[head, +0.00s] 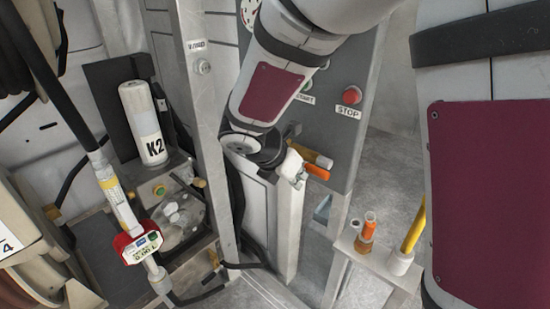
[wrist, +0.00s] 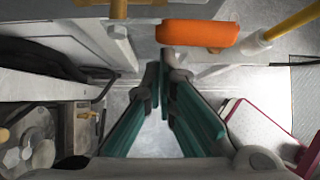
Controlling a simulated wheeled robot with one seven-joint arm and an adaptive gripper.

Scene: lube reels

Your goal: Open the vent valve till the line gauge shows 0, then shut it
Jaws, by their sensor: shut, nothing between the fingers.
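An orange handle (head: 317,172), which looks like the vent valve's lever, sticks out beside a brass-coloured fitting (head: 318,158) at the post below the panel. In the wrist view the orange handle (wrist: 198,34) lies crosswise, just beyond and to the right of my gripper's tips. My gripper (wrist: 160,62) is shut and empty, its teal fingers close together. I cannot tell if it touches the handle. In the head view my arm hides much of the panel and the fingers are hard to make out. A white dial (head: 250,12), perhaps the line gauge, is partly covered at the top; its reading cannot be told.
The grey panel has a red STOP button (head: 352,95). A grey post (head: 204,120) stands left of my arm. A white K2 cylinder (head: 143,122) and a red-cased meter (head: 139,246) are at left.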

